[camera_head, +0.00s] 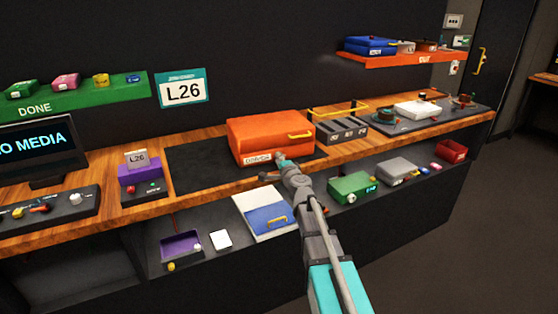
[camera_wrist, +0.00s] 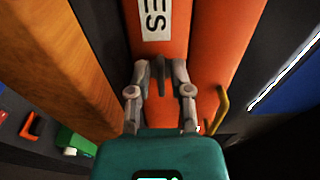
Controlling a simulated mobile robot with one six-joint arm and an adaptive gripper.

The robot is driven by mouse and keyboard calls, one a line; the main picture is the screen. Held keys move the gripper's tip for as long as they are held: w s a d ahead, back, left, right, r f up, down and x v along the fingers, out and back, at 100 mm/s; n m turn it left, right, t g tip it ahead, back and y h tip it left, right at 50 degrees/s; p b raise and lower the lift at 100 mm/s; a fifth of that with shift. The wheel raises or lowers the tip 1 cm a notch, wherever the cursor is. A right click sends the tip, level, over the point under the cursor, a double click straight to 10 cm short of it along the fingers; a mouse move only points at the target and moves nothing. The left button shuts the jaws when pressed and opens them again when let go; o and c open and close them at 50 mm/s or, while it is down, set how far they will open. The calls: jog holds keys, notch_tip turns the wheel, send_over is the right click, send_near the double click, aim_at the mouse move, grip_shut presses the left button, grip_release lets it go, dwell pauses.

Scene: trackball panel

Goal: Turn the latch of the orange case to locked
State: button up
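The orange case (camera_head: 262,128) lies on a dark mat on the wooden counter, with a yellow handle (camera_head: 301,135) on its right part and a white label (camera_head: 257,158) on its front. In the wrist view the orange case (camera_wrist: 208,50) fills the middle, and a small dark grey latch (camera_wrist: 161,80) stands out from its front near the label. My gripper (camera_wrist: 160,70) is open, with one finger on each side of the latch. I cannot tell whether the fingers touch it. In the head view my gripper (camera_head: 281,162) is at the case's front face and hides the latch.
A grey slotted rack (camera_head: 340,130) with a yellow bar stands right of the case. A purple box (camera_head: 140,174) stands to the left. The lower shelf holds a green box (camera_head: 352,187) and a blue-and-white box (camera_head: 268,218). The dark mat (camera_head: 195,165) left of the case is clear.

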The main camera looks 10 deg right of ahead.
jog(key=shift+o, duration=0.4)
jog(key=s+d, duration=0.1)
jog(key=s, duration=1)
jog(key=shift+s+d, duration=0.4)
jog(key=shift+a, duration=0.1)
